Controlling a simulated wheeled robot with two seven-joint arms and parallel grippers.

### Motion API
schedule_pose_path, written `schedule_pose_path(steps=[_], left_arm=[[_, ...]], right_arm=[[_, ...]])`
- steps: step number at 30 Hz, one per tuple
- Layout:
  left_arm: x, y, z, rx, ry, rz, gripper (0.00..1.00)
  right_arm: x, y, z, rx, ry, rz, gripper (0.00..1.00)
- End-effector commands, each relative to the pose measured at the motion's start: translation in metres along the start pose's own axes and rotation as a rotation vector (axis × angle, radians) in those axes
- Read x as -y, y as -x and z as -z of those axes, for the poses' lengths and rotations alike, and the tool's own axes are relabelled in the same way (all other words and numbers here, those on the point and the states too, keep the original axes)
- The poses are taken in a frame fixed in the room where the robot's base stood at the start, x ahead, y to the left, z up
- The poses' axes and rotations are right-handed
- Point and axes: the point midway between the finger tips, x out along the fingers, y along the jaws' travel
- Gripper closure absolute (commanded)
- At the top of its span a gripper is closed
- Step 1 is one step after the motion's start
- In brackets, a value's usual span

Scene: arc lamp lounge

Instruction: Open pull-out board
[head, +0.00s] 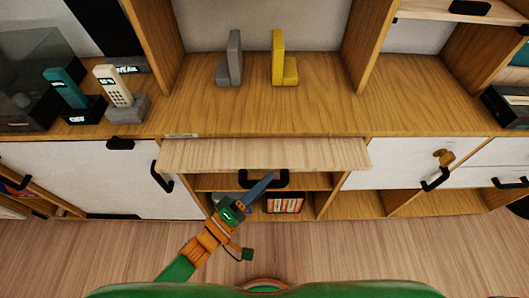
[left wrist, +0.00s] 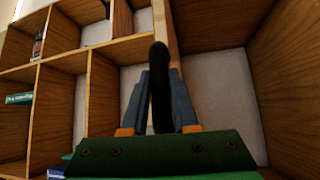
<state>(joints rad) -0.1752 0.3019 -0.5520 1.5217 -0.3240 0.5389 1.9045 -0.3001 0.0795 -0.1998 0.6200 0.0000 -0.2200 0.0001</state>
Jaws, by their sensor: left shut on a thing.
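The pull-out board (head: 265,155) is a pale wood panel jutting out a little from below the cabinet's top. Its black handle (head: 283,181) hangs under its front edge. The fingers cover part of the handle. My right gripper is not in view.
Open shelves below the board hold a box of red-labelled items (head: 284,203). A white door (head: 80,178) is at left and white drawers (head: 385,176) at right. Grey (head: 231,62) and yellow (head: 281,65) bookends and two phones (head: 115,88) stand on the cabinet top.

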Motion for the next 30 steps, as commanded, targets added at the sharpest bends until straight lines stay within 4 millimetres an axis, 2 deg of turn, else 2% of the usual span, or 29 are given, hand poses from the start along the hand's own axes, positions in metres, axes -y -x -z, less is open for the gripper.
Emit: schedule_pose_path(steps=[1,3,12,18,29,30], left_arm=[[-0.006,0.01,-0.009,0.001,0.004,0.005,1.0],[-0.009,0.022,-0.022,0.001,0.003,0.005,1.0],[-0.016,0.061,-0.061,0.002,0.0,0.002,1.0],[-0.018,0.071,-0.071,0.002,-0.001,0.0,1.0],[-0.018,0.073,-0.072,0.002,-0.003,0.0,1.0],[-0.018,0.073,-0.072,0.002,-0.003,0.0,0.67]], right_arm=[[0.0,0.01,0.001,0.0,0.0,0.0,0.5],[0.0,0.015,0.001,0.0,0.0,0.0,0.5],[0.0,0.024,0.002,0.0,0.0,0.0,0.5],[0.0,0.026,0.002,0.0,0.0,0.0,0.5],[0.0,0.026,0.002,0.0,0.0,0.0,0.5],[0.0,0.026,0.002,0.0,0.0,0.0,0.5]])
